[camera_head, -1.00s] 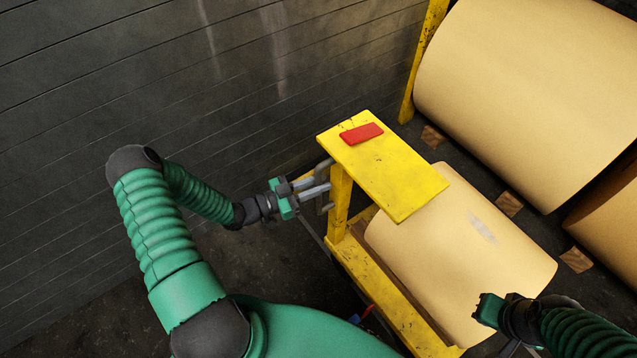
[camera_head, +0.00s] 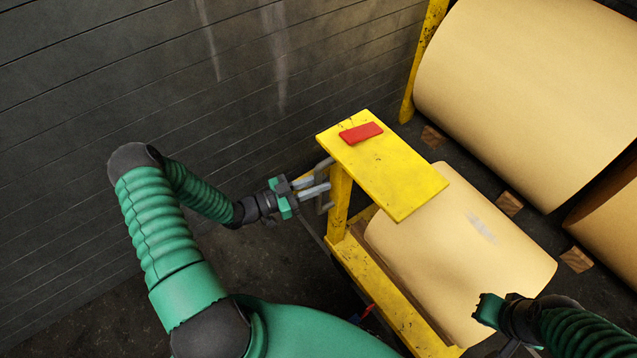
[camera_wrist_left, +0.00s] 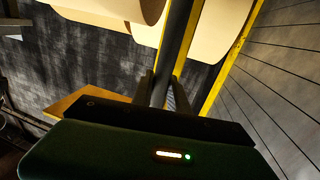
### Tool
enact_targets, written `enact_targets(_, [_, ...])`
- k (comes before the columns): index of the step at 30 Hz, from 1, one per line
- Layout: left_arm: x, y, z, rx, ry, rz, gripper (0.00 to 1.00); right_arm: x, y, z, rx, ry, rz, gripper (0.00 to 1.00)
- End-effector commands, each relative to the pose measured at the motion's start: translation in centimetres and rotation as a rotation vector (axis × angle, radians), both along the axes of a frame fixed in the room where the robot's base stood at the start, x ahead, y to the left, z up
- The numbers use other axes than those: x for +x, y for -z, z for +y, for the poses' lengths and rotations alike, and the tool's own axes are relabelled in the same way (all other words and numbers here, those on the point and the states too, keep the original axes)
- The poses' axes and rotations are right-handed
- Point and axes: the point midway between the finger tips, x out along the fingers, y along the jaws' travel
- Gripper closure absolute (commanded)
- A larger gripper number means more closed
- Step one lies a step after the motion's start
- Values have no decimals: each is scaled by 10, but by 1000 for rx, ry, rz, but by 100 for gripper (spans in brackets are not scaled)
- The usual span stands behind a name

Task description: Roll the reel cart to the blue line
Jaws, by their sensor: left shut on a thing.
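The reel cart is a yellow frame (camera_head: 385,285) with a yellow top plate (camera_head: 395,175), and a large tan paper reel (camera_head: 450,240) lies in it. My left gripper (camera_head: 318,185) is shut on the grey handle bar at the cart's left end. In the left wrist view, the dark bar (camera_wrist_left: 178,45) runs between the two fingers (camera_wrist_left: 163,92). My right gripper (camera_head: 488,308) is over the reel's near right side; its fingers are too unclear to tell open from shut. I see no blue line on the floor in these views.
A red block (camera_head: 361,133) lies on the top plate. A dark plank wall (camera_head: 150,70) runs behind. Dark floor (camera_head: 255,255) shows left of the cart.

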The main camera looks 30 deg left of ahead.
Motion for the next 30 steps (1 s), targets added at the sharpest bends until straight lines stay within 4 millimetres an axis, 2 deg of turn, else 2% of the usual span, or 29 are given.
enact_targets(1, [5, 0, 11, 7, -13, -5, 100, 0, 3, 0, 0, 0, 0, 100])
enact_targets(3, [7, -1, 16, 7, -15, -6, 100, 0, 4, 0, 0, 0, 0, 100])
enact_targets(9, [7, -3, 16, 4, -16, -9, 100, 0, 3, 0, 0, 0, 0, 100])
enact_targets(10, [7, -3, 16, 3, -15, -9, 77, 0, 3, 0, 0, 0, 0, 100])
enact_targets(15, [6, -3, 14, 3, -12, -7, 59, 0, 3, 0, 0, 0, 0, 100])
enact_targets(30, [5, -1, 13, 3, -8, -3, 59, 0, 3, 0, 0, 0, 0, 100])
